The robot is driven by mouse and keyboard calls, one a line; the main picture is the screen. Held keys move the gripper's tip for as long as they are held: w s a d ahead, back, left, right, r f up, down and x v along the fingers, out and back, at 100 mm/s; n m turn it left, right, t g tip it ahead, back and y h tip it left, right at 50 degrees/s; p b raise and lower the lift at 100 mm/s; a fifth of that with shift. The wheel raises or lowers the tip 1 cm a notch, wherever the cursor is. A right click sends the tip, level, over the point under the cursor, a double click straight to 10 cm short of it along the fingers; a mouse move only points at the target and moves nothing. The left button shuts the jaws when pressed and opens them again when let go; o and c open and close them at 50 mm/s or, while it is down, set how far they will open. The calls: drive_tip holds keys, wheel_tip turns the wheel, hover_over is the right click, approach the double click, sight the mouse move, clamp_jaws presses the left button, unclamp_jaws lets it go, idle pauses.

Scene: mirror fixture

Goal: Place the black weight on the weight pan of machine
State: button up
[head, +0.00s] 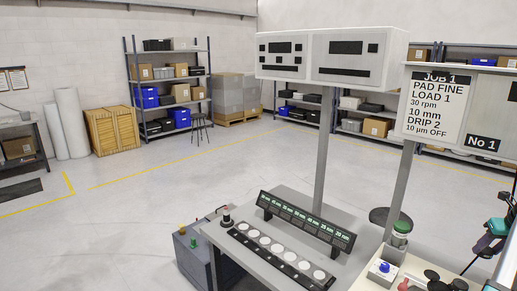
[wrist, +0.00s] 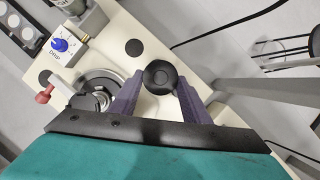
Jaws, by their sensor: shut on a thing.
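The black weight (wrist: 160,77) is a round dark piece with a knob, seen from above in the wrist view. My gripper (wrist: 159,88) is shut on it, with a purple finger on each side. It hangs over or near the cream machine top (wrist: 115,30); its height is hard to tell. In the head view my gripper (head: 484,244) is at the right edge. The machine (head: 372,280) is at the bottom right, partly cut off. A round metal platter with a black part on it (wrist: 92,92) lies left of my gripper. I cannot tell which part is the weight pan.
A blue DRIP knob (wrist: 60,45) and a red knob (wrist: 44,96) stand on the machine. A grey post (head: 398,190) carries the job sign (head: 434,108). A grey bench with a row of white discs (head: 278,249) stands to the left.

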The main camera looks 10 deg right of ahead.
drive_tip(key=shift+w+a+n, duration=0.3)
drive_tip(key=shift+w+a, duration=0.05)
drive_tip(key=shift+a, duration=0.15)
drive_tip(key=w+a+f+n+y+b, duration=0.2)
drive_tip(key=w+a+f+n, duration=0.3)
drive_tip(key=a, duration=0.6)
drive_tip(key=w+a+f+n+g+y+b, duration=0.15)
drive_tip(key=w+a+n, duration=0.25)
drive_tip(key=w+a, duration=0.5)
drive_tip(key=w+a+f+n+y+b, duration=0.25)
drive_tip(key=w+a+n, duration=0.2)
drive_tip(key=a, duration=0.75)
drive_tip(key=a+f+n+g+b, duration=0.2)
drive_tip(key=a+n, duration=0.6)
drive_tip(key=a, duration=1)
drive_tip(key=a+f+n+g+b, duration=0.3)
drive_tip(key=a+f+n, duration=0.3)
drive_tip(key=a, duration=1.2)
drive_tip(key=shift+a+f+n+h+b, duration=0.15)
drive_tip(key=shift+a+n+h+b, duration=0.2)
drive_tip(key=shift+n+b, duration=0.4)
drive_tip(key=shift+d+g, duration=0.15)
drive_tip(key=shift+g, duration=0.1)
drive_tip(key=d, duration=0.6)
drive_tip(key=shift+d, duration=0.4)
